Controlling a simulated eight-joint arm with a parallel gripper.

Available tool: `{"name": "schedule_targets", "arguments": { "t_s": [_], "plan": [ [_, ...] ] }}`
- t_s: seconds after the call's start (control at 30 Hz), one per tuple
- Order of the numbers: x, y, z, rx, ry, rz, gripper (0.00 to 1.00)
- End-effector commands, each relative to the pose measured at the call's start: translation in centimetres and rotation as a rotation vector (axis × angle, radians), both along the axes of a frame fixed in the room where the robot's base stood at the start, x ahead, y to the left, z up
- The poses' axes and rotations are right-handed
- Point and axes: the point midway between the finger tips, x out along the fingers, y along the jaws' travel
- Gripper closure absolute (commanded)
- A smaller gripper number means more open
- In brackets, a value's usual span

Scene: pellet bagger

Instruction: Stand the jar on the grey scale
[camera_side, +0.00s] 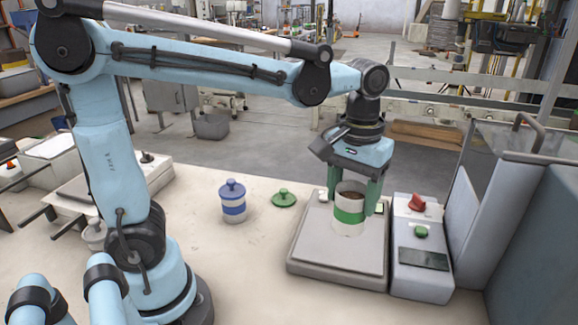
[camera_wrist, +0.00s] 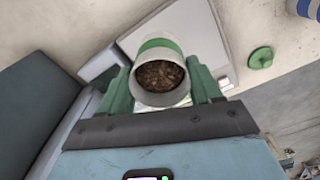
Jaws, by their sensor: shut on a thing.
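The jar (camera_side: 349,216) is white with a green band, open at the top, with brown pellets inside. In the wrist view the jar (camera_wrist: 158,47) sits between the green fingers. My gripper (camera_side: 356,197) is shut on the jar from above, one finger on each side. The jar looks upright over the grey scale (camera_side: 336,270), a low platform at the right of the bench. I cannot tell whether its base touches the plate. The scale also shows in the wrist view (camera_wrist: 101,64).
A green lid (camera_side: 284,197) lies on the bench left of the scale. A white jar with blue bands and a blue lid (camera_side: 233,204) stands beside it. A control box (camera_side: 422,262) with a red knob adjoins the scale's right side. The front bench is clear.

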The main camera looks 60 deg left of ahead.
Motion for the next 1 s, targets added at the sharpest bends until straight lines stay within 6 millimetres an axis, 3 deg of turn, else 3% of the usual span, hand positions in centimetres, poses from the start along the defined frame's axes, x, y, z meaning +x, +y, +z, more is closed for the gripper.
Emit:
{"name": "schedule_targets", "arguments": {
  "t_s": [0.1,0.3,0.47,0.73,1.0],
  "plan": [
    [1.3,2.1,-1.4,0.0,0.0,0.005,0.84],
    [2.5,3.9,-2.8,0.0,0.0,0.001,0.84],
    [2.7,4.2,-3.5,0.0,0.0,-0.001,0.84],
    [2.7,4.1,-6.6,0.0,0.0,-0.001,0.84],
    [2.7,4.1,-7.0,0.0,0.0,-0.001,0.84]
  ]
}}
